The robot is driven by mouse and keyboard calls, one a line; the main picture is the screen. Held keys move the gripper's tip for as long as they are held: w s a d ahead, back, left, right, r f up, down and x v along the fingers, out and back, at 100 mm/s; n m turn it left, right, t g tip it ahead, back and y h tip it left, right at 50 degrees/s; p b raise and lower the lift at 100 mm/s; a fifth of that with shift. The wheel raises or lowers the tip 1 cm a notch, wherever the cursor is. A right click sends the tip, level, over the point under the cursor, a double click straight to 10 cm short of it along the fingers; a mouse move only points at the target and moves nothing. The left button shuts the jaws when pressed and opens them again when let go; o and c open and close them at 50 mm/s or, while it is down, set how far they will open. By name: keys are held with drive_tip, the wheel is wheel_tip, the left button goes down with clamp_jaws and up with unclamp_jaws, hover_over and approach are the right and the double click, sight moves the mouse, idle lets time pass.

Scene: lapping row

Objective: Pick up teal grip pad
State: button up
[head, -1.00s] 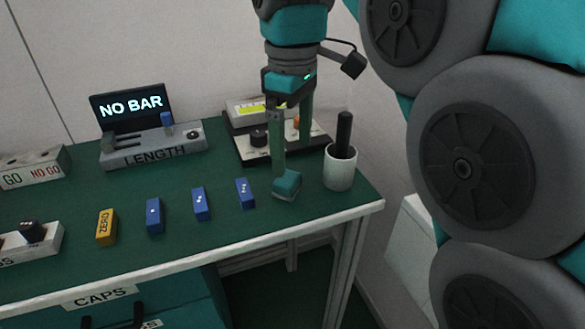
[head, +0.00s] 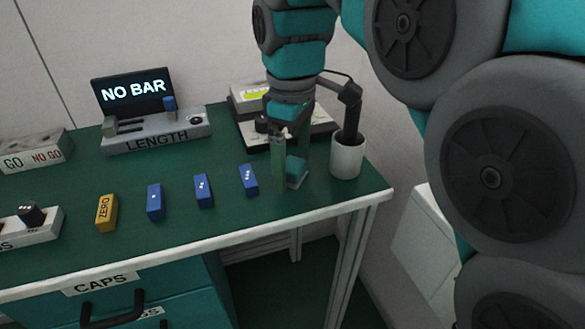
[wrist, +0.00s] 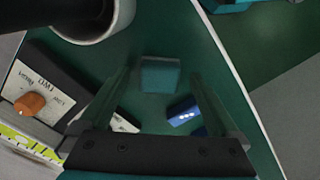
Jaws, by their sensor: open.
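The teal grip pad (head: 297,171) is a small block with a pale base, standing on the green bench top near its right end. In the wrist view the pad (wrist: 160,75) lies ahead, between the lines of the two fingers. My gripper (head: 292,180) is open, pointing down, with its green fingers around the pad's place; one finger stands just left of the pad. In the wrist view my gripper (wrist: 160,84) shows its fingers apart with nothing held. I cannot tell whether a finger touches the pad.
A blue block (head: 248,180) lies to the left, in a row with more blocks. A device with an orange knob (wrist: 30,104) is behind. The bench's front edge is near.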

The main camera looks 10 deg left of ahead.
drive_tip(key=shift+f, duration=0.2)
clamp_jaws()
idle(0.7)
drive_tip(key=shift+r, duration=0.1)
